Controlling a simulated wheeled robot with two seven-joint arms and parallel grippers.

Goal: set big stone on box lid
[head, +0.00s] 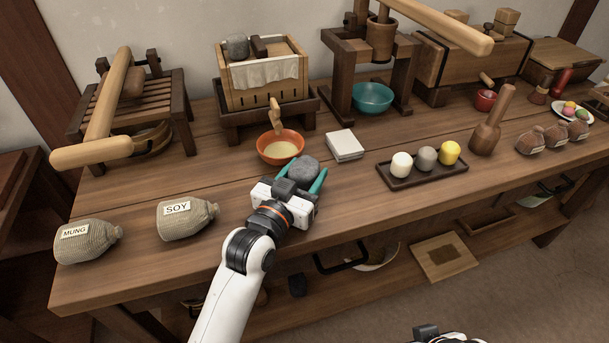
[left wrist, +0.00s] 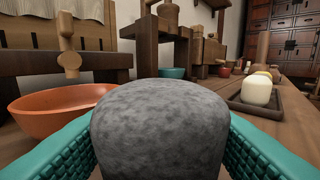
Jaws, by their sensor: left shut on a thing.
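The big stone (head: 304,171) is a grey rounded block. My left gripper (head: 306,179), with teal fingers, is shut on it over the table's front part, close to the orange bowl. In the left wrist view the stone (left wrist: 160,130) fills the middle between the two fingers; whether it touches the table cannot be told. The wooden box (head: 238,92) stands at the back on a dark stand, with pale cloth over its front. On its lid sit another grey stone (head: 237,46) and a dark wooden block (head: 259,46). My right gripper does not show clearly; a part of mine is at the bottom edge.
An orange bowl (head: 265,150) of pale liquid stands between the stone and the box, below a wooden spout (head: 275,115). A white cloth stack (head: 345,145) and a dark tray (head: 392,182) with three cylinders lie to the right. Sacks (head: 188,220) lie front left.

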